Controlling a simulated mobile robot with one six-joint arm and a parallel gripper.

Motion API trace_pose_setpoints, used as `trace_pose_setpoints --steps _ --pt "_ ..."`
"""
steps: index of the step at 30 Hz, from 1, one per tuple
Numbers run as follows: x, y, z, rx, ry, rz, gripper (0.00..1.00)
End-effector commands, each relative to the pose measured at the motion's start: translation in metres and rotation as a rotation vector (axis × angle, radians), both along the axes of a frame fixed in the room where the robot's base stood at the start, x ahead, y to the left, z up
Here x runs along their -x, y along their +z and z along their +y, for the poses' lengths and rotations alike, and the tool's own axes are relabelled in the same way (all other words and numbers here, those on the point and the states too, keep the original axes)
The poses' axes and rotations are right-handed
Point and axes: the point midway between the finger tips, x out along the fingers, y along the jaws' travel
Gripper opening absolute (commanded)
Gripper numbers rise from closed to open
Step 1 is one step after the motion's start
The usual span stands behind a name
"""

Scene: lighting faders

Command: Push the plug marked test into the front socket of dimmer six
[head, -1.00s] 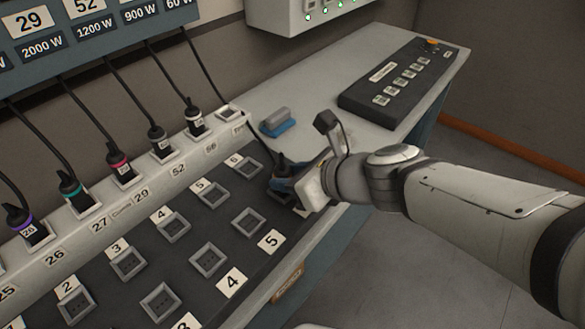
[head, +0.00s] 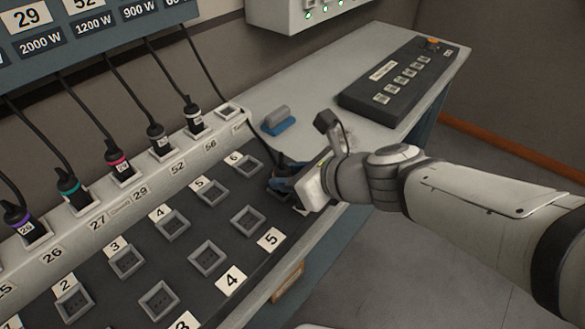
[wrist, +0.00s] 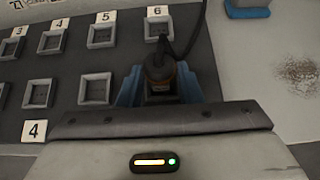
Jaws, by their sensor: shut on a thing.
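My gripper (head: 283,180) is shut on a black plug, with blue fingertips on either side of it. In the wrist view the dark plug (wrist: 158,72) stands between the fingertips, its cable running up past the back socket marked 6 (wrist: 157,28). The plug's marking cannot be read. The plug and fingers are over the front-row place in line with dimmer six, right of the front socket marked 5 (head: 249,221). The front socket of six is hidden beneath them, so I cannot tell how deep the plug sits.
Several plugs with coloured bands stand in the pale rear strip (head: 140,180). A blue-and-grey block (head: 277,121) lies on the desk behind my gripper. A black control panel (head: 398,80) stands further right. Bare desk lies between them.

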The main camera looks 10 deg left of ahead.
Motion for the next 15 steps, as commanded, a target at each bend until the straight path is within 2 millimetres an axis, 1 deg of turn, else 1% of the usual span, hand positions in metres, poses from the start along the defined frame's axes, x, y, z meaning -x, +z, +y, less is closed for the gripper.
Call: trace_pose_setpoints --steps 1,4,5,14,15 --pt "0.0009 -0.0032 -0.0006 0.005 0.0 0.004 0.05" --pt "0.001 -0.0037 -0.0006 0.005 0.001 0.006 0.05" --pt "0.0011 -0.0038 -0.0007 0.005 0.001 0.006 0.33" --pt "0.0007 -0.0025 -0.0005 0.003 0.0 0.003 0.57" --pt "0.0007 -0.0024 -0.0004 0.003 0.0 0.003 0.57"
